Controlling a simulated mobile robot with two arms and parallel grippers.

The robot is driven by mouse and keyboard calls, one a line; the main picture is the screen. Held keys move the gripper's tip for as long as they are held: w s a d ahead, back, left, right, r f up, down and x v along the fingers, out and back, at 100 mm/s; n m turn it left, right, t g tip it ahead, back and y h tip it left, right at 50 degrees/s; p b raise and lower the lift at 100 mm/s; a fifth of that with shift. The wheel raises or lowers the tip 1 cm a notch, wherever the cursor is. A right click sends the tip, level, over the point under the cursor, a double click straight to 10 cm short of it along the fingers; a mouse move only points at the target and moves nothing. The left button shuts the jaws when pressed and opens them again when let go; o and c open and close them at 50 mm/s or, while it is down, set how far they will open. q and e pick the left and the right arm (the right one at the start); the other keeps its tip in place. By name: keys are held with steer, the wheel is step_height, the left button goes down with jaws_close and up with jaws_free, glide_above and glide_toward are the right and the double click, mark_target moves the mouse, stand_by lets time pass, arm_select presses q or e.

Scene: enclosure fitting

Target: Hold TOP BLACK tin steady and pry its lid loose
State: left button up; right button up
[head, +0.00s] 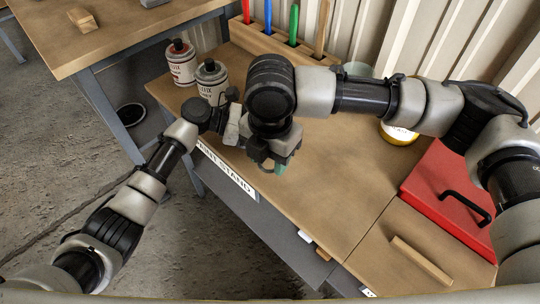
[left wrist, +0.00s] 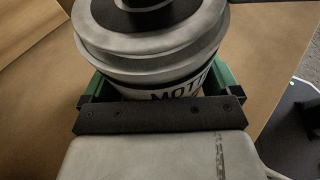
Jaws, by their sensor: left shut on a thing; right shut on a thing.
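In the left wrist view a pale tin (left wrist: 152,88) with black lettering, stepped grey rims and a black top stands close in front of my left gripper (left wrist: 160,112). Green pieces show on both sides of the tin, and the left gripper is shut on it. In the head view my left gripper (head: 236,122) is at the table's front-left edge, partly behind my right arm.
Two labelled tins with black caps, one red-marked (head: 182,68) and one grey (head: 211,88), stand at the back left. A wooden rack (head: 268,43) holds several coloured tools. A red case (head: 455,190) and a wooden bar (head: 421,260) are at right. The table's middle is clear.

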steer(key=shift+w, duration=0.4)
steer(key=shift+f, duration=0.8)
stand_by(0.9)
steer(key=shift+w+f, duration=0.1)
steer(key=shift+f, duration=0.35)
steer(key=shift+c, duration=0.3)
steer(key=shift+f, duration=0.25)
steer(key=shift+c, duration=0.5)
arm_select(q)
steer(key=shift+r, duration=0.1)
arm_select(e)
steer(key=shift+w+f, duration=0.1)
steer(key=shift+f, duration=0.1)
steer(key=shift+r, duration=0.2)
steer(key=shift+r, duration=0.45)
stand_by(0.4)
